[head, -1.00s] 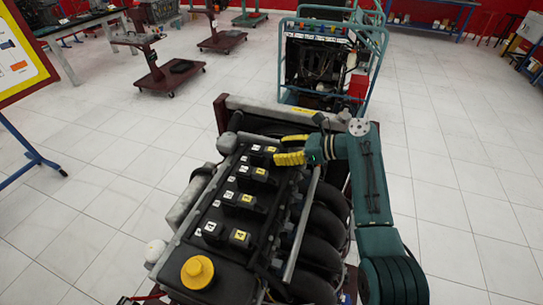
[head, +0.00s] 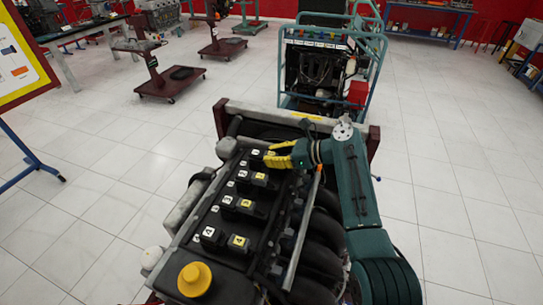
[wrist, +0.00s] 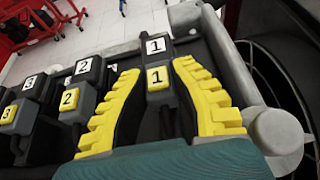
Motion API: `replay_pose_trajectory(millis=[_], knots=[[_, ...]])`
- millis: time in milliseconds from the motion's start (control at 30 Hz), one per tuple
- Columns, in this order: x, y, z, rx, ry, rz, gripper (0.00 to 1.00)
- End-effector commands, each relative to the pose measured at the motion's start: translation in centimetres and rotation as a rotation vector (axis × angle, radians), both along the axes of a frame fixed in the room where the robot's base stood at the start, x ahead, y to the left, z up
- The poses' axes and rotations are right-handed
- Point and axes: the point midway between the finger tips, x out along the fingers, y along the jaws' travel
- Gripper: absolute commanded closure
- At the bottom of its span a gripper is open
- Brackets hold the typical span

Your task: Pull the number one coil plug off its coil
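The number one coil (wrist: 155,45), black with a white "1" label, is at the far end of the coil row; it also shows in the head view (head: 256,153). Its plug (wrist: 157,78), with a yellow "1" label, sits against the coil on the near side in the wrist view. My gripper (wrist: 158,70) is open, with one yellow ridged finger on each side of the plug. Gaps show between the fingers and the plug. In the head view my gripper (head: 276,155) is over the engine's far end and partly hides the plug.
The number two plug (wrist: 69,99) and coil (wrist: 84,66) are just left of my left finger in the wrist view. A metal rail (wrist: 232,70) runs close on the right. The yellow oil cap (head: 195,278) is at the engine's near end. A second engine stand (head: 318,70) stands behind.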

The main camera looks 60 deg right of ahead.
Motion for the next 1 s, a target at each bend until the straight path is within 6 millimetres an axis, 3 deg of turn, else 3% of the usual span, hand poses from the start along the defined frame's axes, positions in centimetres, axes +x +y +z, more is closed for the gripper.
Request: replay_pose_trajectory(millis=[167,500,767,800,933,1000], knots=[[-0.1,0.0,0.0,0.003,0.002,0.000,1.00],[-2.8,-0.2,0.1,0.006,0.005,-0.002,1.00],[-2.9,-0.3,-0.3,0.003,0.003,0.000,1.00],[-2.9,-0.3,-0.3,0.003,0.003,0.000,0.74],[-2.9,-0.3,-0.3,0.003,0.003,0.000,0.50],[-2.8,-0.3,-0.2,0.003,0.002,0.000,0.46]])
